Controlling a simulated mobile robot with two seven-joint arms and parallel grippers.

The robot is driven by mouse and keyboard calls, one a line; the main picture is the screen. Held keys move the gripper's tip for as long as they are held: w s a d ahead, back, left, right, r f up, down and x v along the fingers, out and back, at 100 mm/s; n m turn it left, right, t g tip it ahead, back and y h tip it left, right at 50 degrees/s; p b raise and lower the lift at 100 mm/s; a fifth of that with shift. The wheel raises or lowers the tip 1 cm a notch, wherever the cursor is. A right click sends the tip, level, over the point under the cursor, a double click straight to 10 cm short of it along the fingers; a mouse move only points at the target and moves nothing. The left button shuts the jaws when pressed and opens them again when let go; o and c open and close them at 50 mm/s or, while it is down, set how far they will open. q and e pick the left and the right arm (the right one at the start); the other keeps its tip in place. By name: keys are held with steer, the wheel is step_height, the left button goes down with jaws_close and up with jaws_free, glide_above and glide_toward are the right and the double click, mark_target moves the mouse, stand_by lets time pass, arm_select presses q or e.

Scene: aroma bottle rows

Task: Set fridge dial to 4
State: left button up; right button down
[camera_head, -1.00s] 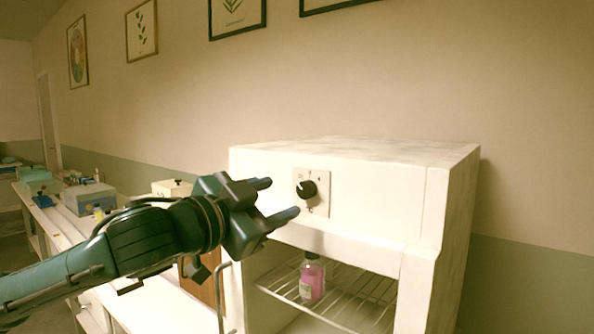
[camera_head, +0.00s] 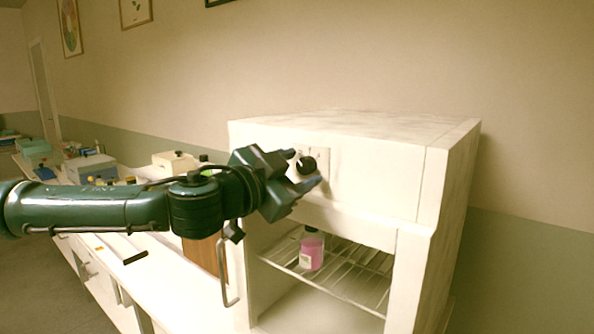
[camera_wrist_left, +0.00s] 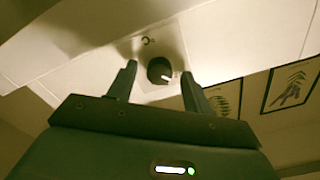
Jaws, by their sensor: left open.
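The white fridge (camera_head: 380,180) stands at the right in the head view. Its black round dial (camera_head: 307,165) sits on a small plate on the upper front panel. The dial has a white pointer mark; which number it points to is too small to read. In the left wrist view the dial (camera_wrist_left: 159,70) lies between the fingertips. My left gripper (camera_head: 305,169) is open, with its two fingers on either side of the dial, one above and one below in the head view. Whether they touch it I cannot tell. My right gripper is not in view.
Below the panel the fridge is open, with a wire shelf (camera_head: 340,277) holding a pink bottle (camera_head: 311,252). A long white counter with boxes (camera_head: 92,168) runs along the wall at the left. The space in front of the fridge is clear apart from my arm.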

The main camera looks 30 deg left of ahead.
arm_select(q)
steer(key=shift+w, duration=0.1)
steer(key=c, duration=1)
steer(key=shift+o, duration=0.2)
